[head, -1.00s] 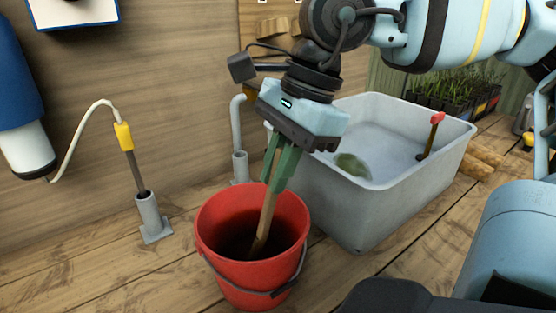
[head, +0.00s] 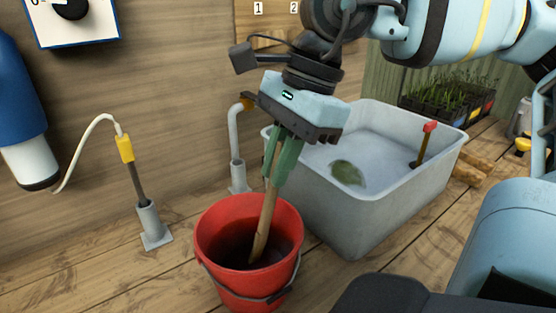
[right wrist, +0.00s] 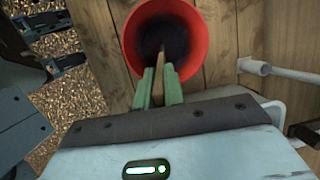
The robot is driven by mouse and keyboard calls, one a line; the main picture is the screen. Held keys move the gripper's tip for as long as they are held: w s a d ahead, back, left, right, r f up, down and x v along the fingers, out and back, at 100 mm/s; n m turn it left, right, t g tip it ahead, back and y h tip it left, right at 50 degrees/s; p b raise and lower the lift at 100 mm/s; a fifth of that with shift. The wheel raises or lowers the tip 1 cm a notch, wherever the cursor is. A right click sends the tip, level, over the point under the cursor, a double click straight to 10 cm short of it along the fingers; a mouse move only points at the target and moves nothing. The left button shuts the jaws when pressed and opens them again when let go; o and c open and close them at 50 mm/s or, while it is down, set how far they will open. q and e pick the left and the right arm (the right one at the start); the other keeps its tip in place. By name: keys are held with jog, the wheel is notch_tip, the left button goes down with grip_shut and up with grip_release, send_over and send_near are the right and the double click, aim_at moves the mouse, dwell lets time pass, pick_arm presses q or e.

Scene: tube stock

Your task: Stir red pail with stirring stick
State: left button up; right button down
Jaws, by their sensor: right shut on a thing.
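The red pail (head: 237,288) stands upright on the wooden bench, with dark contents inside; it also shows in the right wrist view (right wrist: 196,72). My right gripper (head: 277,180) is above the pail and shut on the wooden stirring stick (head: 263,225). The stick slants down into the pail, and its lower end is inside, near the dark contents. In the right wrist view the green fingers of my right gripper (right wrist: 158,88) close around the stick (right wrist: 158,75), which points into the pail.
A grey tub (head: 350,220) of water with a green leaf-like thing and a red-tipped stick stands right of the pail. A yellow-handled probe (head: 126,150) sits in a grey holder (head: 151,228) at left. A grey pipe (head: 235,130) rises behind the pail. Plant trays (head: 450,95) stand at back right.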

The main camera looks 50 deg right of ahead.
aim_at(281, 142)
jog(key=shift+p+v, duration=0.8)
jog(key=shift+v, duration=0.5)
jog(key=shift+s+r+p, duration=0.15)
jog(key=shift+r+p, duration=0.9)
jog(key=shift+r, duration=0.4)
jog(key=shift+p+v, duration=0.6)
jog(key=shift+v, duration=0.3)
jog(key=p+v, duration=0.2)
jog(key=v, duration=0.1)
jog(key=p+v, duration=0.1)
jog(key=shift+a+r, duration=0.3)
jog(key=shift+r, duration=0.15)
